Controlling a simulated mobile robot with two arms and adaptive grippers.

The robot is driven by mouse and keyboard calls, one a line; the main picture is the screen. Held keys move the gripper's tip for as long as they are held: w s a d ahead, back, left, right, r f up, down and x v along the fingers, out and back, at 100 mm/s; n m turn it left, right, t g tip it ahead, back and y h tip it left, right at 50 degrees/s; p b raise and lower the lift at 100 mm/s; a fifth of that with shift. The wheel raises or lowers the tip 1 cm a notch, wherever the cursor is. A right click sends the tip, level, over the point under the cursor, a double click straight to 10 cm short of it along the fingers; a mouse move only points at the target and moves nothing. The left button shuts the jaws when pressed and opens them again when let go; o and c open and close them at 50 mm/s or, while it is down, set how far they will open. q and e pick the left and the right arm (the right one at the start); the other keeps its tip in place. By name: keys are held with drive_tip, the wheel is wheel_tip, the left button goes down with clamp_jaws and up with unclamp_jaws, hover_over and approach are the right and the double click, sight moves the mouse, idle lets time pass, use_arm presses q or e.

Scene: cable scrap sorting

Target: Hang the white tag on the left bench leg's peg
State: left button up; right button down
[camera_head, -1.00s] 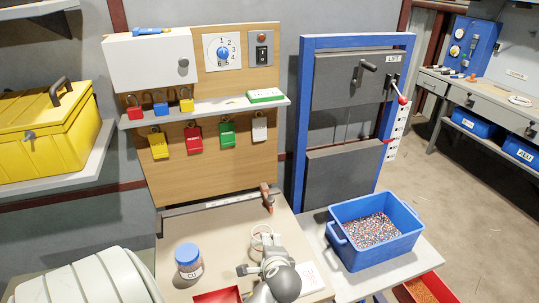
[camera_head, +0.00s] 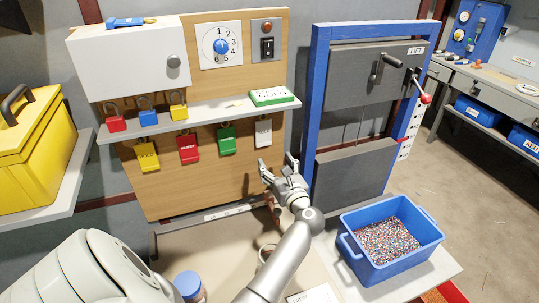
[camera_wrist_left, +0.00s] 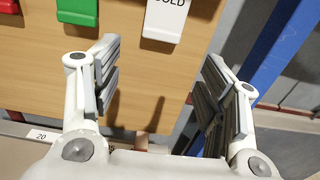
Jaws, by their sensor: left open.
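The white tag (camera_head: 263,132) hangs at the right end of the row of tags on the wooden board, below the grey shelf. Its lower part, with lettering ending in "OLD", shows at the top of the left wrist view (camera_wrist_left: 165,18). My left gripper (camera_head: 277,163) is open and empty, just below the tag and in front of the board. In the left wrist view its fingers (camera_wrist_left: 160,62) are spread wide, with the tag beyond and between them. I cannot make out a peg on any bench leg. My right gripper is not in view.
Green (camera_head: 226,140), red (camera_head: 188,149) and yellow (camera_head: 147,156) tags hang left of the white one. The shelf (camera_head: 200,118) juts out above. A blue lift frame (camera_head: 315,95) stands close on the right. A blue bin (camera_head: 378,272) of granules is at lower right.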

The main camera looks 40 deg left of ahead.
sight(264, 144)
use_arm(q)
drive_tip(key=b+x, duration=0.1)
drive_tip(key=x, duration=0.2)
drive_tip(key=b+x, duration=0.2)
drive_tip(key=shift+w+a+r, duration=0.2)
drive_tip(key=shift+w+a, duration=0.05)
drive_tip(key=shift+a, duration=0.05)
drive_tip(key=shift+w+a+r, duration=0.15)
drive_tip(key=shift+a, duration=0.15)
drive_tip(key=shift+w+a, duration=0.2)
drive_tip(key=shift+a, duration=0.15)
drive_tip(key=shift+w+a, duration=0.3)
drive_tip(key=shift+a, duration=0.3)
drive_tip(key=shift+w+a, duration=0.2)
drive_tip(key=shift+a, duration=0.1)
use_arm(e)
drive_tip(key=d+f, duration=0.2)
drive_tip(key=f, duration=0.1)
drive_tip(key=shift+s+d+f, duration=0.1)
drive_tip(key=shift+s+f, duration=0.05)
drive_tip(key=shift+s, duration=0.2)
use_arm(q)
drive_tip(key=shift+a, duration=0.1)
